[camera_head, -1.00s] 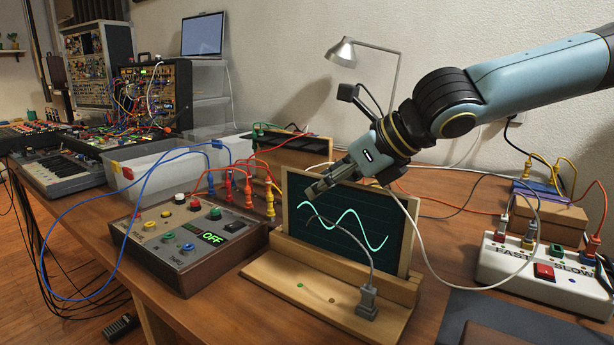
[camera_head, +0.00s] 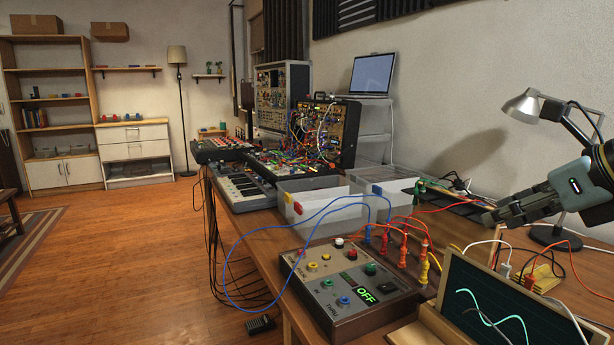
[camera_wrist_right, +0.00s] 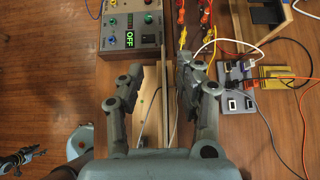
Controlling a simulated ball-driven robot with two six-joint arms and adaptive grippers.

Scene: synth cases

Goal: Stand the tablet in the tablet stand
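A dark panel with a glowing wave line, which looks like the tablet (camera_head: 497,304), stands upright, leaning slightly back, in a light wooden stand (camera_head: 425,328) at the lower right of the head view. In the right wrist view the panel appears nearly edge-on, with the stand's pale base (camera_wrist_right: 150,118) beside it. My right gripper (camera_head: 494,214) is above and behind the panel in the head view. In the right wrist view its fingers (camera_wrist_right: 166,70) are spread apart with nothing held. My left gripper (camera_wrist_right: 22,160) seems to show small at the wrist view's lower left; its fingers are unclear.
Clear bins (camera_head: 318,205), a keyboard (camera_head: 243,190) and a synth case (camera_head: 350,120) are farther back. A lamp (camera_head: 522,106) stands at right. Open floor lies left.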

